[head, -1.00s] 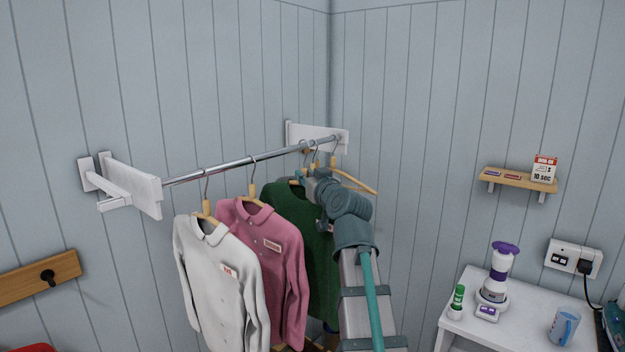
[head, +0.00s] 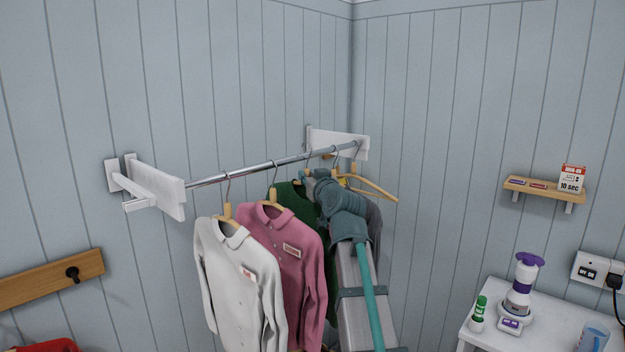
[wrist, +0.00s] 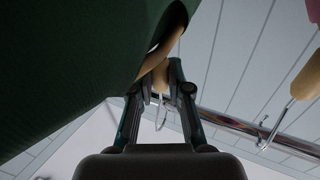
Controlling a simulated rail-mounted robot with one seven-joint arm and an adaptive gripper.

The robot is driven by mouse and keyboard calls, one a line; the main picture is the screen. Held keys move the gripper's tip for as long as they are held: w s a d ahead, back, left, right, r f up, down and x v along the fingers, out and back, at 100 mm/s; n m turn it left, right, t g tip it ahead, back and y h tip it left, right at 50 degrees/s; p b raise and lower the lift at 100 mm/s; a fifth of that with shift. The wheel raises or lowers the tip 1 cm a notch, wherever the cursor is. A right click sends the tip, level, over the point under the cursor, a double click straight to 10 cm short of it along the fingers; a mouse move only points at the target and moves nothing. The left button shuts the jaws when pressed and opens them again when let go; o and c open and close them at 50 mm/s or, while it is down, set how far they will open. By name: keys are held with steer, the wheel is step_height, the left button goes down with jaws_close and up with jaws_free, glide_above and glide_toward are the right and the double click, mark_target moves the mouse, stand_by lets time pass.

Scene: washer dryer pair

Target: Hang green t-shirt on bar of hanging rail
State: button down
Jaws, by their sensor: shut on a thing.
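The dark green t-shirt (head: 288,194) hangs on a wooden hanger beneath the bar (head: 240,171), just past the pink shirt and partly behind my arm. In the wrist view the t-shirt (wrist: 70,60) fills the upper left. My gripper (wrist: 160,84) is shut on the neck of its wooden hanger (wrist: 152,78). The metal hook (wrist: 162,118) shows between my fingers, close to the bar (wrist: 235,123). I cannot tell whether the hook sits around the bar. In the head view my arm hides the fingertips and this hook.
A white shirt (head: 235,275) and a pink shirt (head: 293,255) hang on the left. An empty wooden hanger (head: 377,191) hangs near the right bracket (head: 340,143). White brackets end the rail. A small shelf (head: 545,190) and a white table (head: 490,303) stand right.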

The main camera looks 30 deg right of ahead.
steer(key=shift+w+f, duration=0.15)
stand_by(0.5)
steer(key=shift+w+a+f+b, duration=0.1)
steer(key=shift+w+f+b, duration=0.1)
steer(key=shift+f+b, duration=0.4)
steer(key=shift+w+a+f+b, duration=0.1)
steer(key=shift+w+f+b, duration=0.05)
steer(key=shift+f+b, duration=0.35)
